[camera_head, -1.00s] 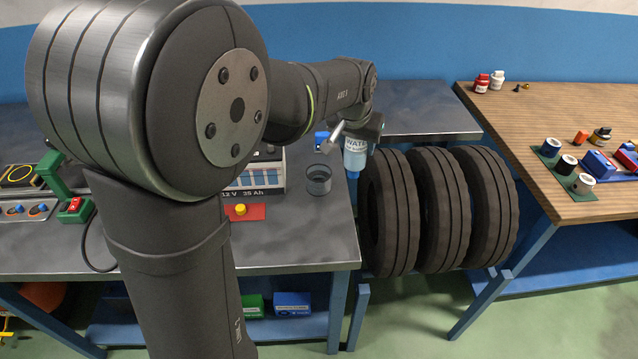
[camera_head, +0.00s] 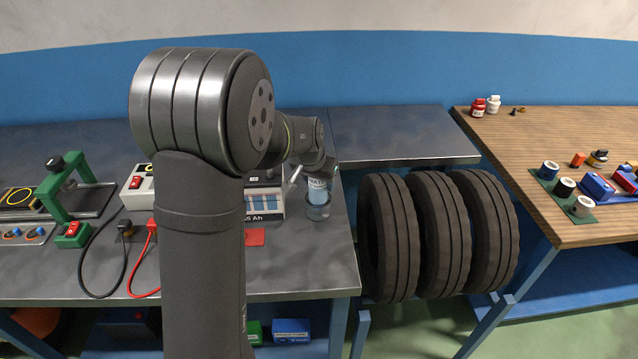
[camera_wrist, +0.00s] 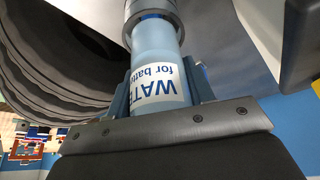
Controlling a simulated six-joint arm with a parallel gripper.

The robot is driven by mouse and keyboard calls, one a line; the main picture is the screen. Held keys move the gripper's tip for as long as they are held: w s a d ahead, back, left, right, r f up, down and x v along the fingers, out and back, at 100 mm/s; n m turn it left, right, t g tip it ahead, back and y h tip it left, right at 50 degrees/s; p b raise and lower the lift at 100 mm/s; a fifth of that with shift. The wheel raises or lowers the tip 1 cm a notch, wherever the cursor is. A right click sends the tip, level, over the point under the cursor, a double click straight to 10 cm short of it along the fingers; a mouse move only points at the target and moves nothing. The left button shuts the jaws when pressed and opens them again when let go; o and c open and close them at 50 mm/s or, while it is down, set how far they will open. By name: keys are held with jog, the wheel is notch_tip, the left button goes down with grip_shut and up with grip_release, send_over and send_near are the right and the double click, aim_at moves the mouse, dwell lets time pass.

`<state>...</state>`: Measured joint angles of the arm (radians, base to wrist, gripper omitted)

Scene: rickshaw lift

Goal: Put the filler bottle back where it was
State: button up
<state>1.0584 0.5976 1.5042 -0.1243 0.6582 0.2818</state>
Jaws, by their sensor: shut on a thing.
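The filler bottle (camera_head: 318,190) is light blue with a white "WATER for batteries" label. In the head view it is upright, at the glass-like round holder (camera_head: 318,211) on the right part of the grey bench; its lower part looks to be inside the holder's rim. My gripper (camera_head: 322,172) is shut on the bottle. In the wrist view the bottle (camera_wrist: 155,60) runs between the fingers of my gripper (camera_wrist: 162,88), and a ring-shaped rim surrounds its far end. Whether the bottle rests on the holder's bottom is hidden.
The battery (camera_head: 265,203) stands just left of the holder, with a red pad (camera_head: 255,236) in front. Black tires (camera_head: 388,235) stand right of the bench. A green press (camera_head: 65,200) and a charger box (camera_head: 138,187) are at left. The bench's front right is clear.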

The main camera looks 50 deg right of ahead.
jog(key=shift+f, duration=0.4)
jog(key=shift+f, duration=0.15)
jog(key=shift+f, duration=0.25)
jog(key=o, duration=1.1)
jog(key=shift+f, duration=0.1)
jog(key=shift+r, duration=0.4)
jog(key=v, duration=1.2)
jog(key=shift+d+r, duration=0.1)
jog(key=shift+r, duration=0.05)
